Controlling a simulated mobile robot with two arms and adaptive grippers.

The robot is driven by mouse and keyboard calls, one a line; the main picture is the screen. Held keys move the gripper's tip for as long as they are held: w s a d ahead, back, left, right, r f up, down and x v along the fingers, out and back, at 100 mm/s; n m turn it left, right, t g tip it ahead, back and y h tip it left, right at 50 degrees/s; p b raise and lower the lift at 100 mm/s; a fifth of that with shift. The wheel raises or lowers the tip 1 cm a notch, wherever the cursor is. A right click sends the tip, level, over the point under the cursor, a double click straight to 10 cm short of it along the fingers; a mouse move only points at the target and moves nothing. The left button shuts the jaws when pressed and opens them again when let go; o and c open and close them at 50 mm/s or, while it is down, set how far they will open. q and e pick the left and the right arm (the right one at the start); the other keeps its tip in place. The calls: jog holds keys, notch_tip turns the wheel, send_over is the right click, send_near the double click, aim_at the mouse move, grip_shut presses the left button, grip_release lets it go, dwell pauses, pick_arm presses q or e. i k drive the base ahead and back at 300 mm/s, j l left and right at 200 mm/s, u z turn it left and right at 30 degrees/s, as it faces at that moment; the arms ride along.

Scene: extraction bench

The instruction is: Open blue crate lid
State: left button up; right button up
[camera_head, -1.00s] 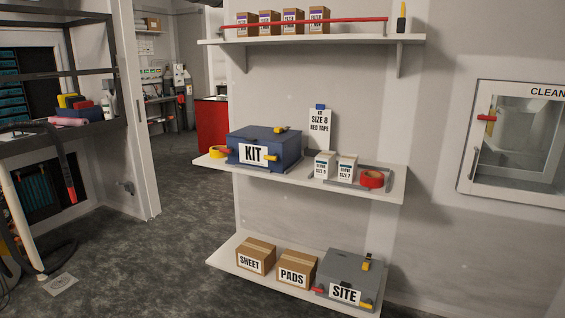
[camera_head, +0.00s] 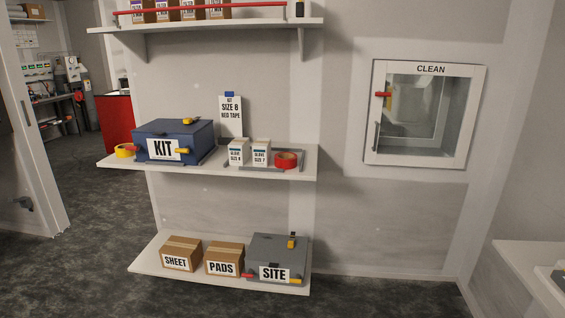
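The blue crate (camera_head: 196,133), with a white KIT label on its front, stands at the left of the middle shelf. Its lid (camera_head: 170,127) is shut. A yellow part (camera_head: 188,121) sits on the lid's top, and another yellow part (camera_head: 181,151) is on the front beside the label. Neither of my grippers is in view.
The middle shelf (camera_head: 213,170) also holds yellow tape (camera_head: 124,151), two small glove boxes, red tape (camera_head: 286,160) and a propped sign (camera_head: 231,117). A grey SITE crate (camera_head: 276,250) and two cardboard boxes stand below. A CLEAN cabinet (camera_head: 423,165) hangs at right. Grey floor lies in front.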

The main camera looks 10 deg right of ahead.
aim_at(158, 126)
jog(key=i+j+z, duration=0.2)
jog(key=i+j, duration=0.7)
